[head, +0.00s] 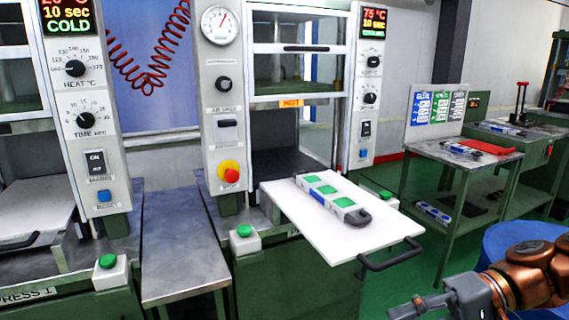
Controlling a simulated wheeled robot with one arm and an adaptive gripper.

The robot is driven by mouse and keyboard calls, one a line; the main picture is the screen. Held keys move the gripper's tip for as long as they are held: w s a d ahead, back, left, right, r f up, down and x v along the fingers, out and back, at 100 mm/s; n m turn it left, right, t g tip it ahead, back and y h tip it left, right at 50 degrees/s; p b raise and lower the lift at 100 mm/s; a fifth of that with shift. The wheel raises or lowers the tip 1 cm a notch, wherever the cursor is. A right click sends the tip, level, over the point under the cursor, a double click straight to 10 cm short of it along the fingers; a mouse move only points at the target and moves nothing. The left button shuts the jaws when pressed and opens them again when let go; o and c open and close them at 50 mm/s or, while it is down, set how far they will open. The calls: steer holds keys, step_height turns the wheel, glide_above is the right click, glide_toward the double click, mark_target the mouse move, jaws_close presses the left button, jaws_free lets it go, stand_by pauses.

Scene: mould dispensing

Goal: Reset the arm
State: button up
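My gripper (412,309) is at the bottom right of the head view, on the end of my copper-coloured arm. It is cut off by the lower edge, so I cannot tell whether its fingers are open or shut. It is low and in front of the pulled-out white tray (385,232), apart from it. A mould (328,195) with green and blue faces and a dark handle lies on that tray. No held thing shows at my gripper.
Press panels with dials and displays stand behind, with green push buttons (244,231) in front. The tray's black handle (392,256) juts forward. At the right, a side table (455,155) holds another mould and a red cloth (487,147). A blue round object (510,240) is near my arm.

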steer(key=s+a+r+n+g+h+p, duration=0.1)
steer(key=s+a+r+g+h+p, duration=0.2)
steer(key=s+a+h+p, duration=0.5)
steer(key=s+d+r+t+h+p, duration=0.1)
steer(key=s+d+r+h+p, duration=0.3)
steer(key=p, duration=0.6)
steer(key=shift+s+d+t+h, duration=0.35)
steer(key=shift+d+h, duration=0.55)
steer(key=shift+d, duration=0.35)
